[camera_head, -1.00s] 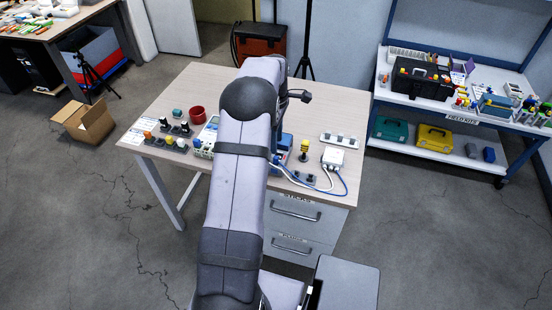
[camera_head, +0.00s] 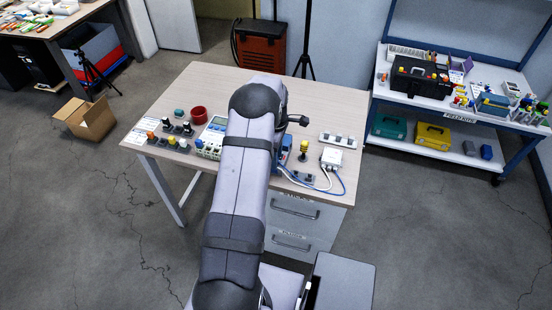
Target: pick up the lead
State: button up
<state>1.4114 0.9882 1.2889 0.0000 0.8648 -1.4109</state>
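Thin leads in white (camera_head: 306,184) and blue (camera_head: 343,184) curve over the front right of the wooden table (camera_head: 320,100), below a small white box (camera_head: 331,157). Which of them is the task's lead I cannot tell. Their left ends pass toward a blue device (camera_head: 285,152) that my arm partly covers. My arm stretches across the middle of the table and hides what lies behind it. My gripper is hidden behind the arm, so its fingers do not show.
A yellow-topped part (camera_head: 303,148) stands beside the white box. A white strip (camera_head: 338,139) lies behind it. Left of my arm are a meter (camera_head: 212,137), a red cup (camera_head: 199,114) and several small coloured parts. The table's back right is clear.

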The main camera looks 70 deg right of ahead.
grip_shut()
dwell(0.3)
notch_tip(320, 180, up, 10)
jog(key=b, duration=0.4)
jog(key=s+f+p, duration=0.5)
jog(key=s+f, duration=0.1)
jog(key=s, duration=0.1)
jog(key=shift+s, duration=0.2)
